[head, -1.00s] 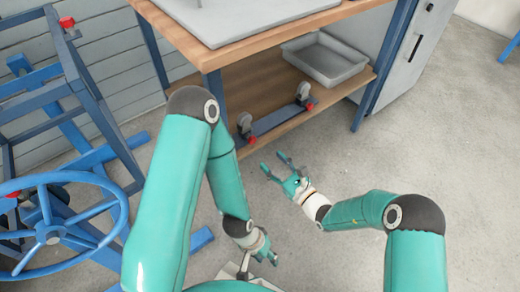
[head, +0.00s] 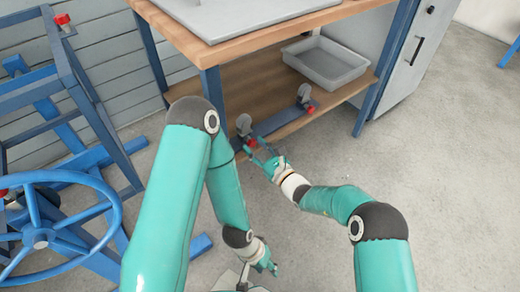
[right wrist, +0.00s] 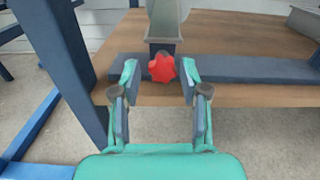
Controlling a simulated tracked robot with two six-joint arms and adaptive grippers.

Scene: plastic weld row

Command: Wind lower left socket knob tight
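A red star-shaped knob (head: 252,143) sits low on the left grey socket (head: 243,125), at the front of the bench's lower shelf. It also shows large in the right wrist view (right wrist: 162,67), below a grey upright piece on a dark bar (right wrist: 245,70). My right gripper (right wrist: 160,74) is open, with one finger on each side of the knob. Gaps show between the fingers and the knob in that view. In the head view my right gripper (head: 257,153) is just in front of the knob. My left gripper (head: 268,266) hangs low, away from the shelf; its opening is unclear.
A second grey socket (head: 304,92) with a red knob (head: 311,109) stands right along the same bar. A grey tray (head: 325,63) lies behind on the shelf. A blue bench leg (right wrist: 62,65) stands left of my right gripper. A blue handwheel (head: 40,238) is at left.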

